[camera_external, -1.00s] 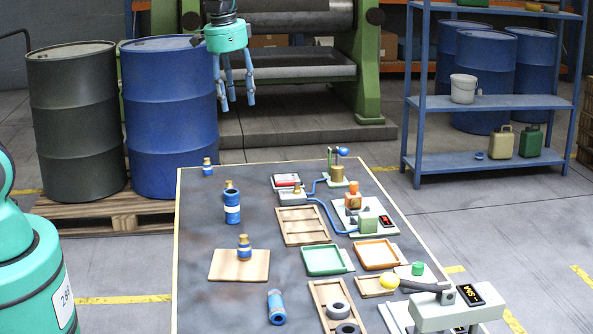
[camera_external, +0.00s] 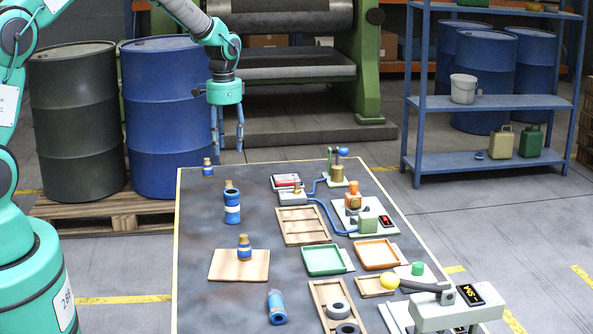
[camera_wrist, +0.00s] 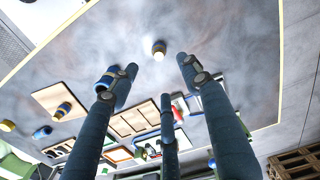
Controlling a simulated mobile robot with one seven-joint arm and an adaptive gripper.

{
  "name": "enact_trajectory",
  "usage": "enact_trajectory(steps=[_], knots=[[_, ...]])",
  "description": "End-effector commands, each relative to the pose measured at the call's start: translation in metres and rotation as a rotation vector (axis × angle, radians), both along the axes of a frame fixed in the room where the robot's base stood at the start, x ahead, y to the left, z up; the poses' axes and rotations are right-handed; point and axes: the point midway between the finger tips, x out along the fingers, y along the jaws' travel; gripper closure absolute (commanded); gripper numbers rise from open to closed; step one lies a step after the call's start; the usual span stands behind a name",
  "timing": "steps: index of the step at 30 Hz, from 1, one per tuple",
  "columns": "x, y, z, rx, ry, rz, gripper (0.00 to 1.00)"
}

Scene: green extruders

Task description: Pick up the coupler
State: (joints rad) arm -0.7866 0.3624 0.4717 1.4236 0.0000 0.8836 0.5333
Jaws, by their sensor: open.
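My gripper (camera_external: 229,148) hangs open with its fingers down, above the far left part of the table, beside the blue drum. In the wrist view my gripper (camera_wrist: 157,76) has three spread fingers with nothing between them. I cannot tell which part is the coupler.
A brass and blue fitting (camera_external: 245,250) stands on a wooden board (camera_external: 222,267). Another blue cylinder (camera_external: 277,307) is near the front. Trays and hosed devices fill the table's right side. A blue drum (camera_external: 165,120) stands left of my gripper.

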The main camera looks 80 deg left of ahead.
Motion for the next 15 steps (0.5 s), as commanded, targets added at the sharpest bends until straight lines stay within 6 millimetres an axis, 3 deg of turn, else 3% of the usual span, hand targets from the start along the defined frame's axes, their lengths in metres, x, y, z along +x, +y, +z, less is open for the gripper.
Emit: enact_trajectory(steps=[8, 15], knots=[[0.0, -0.001, -0.003, 0.0, 0.001, 0.0, 0.52], [0.0, -0.001, -0.027, -0.003, 0.002, 0.0, 0.52]])
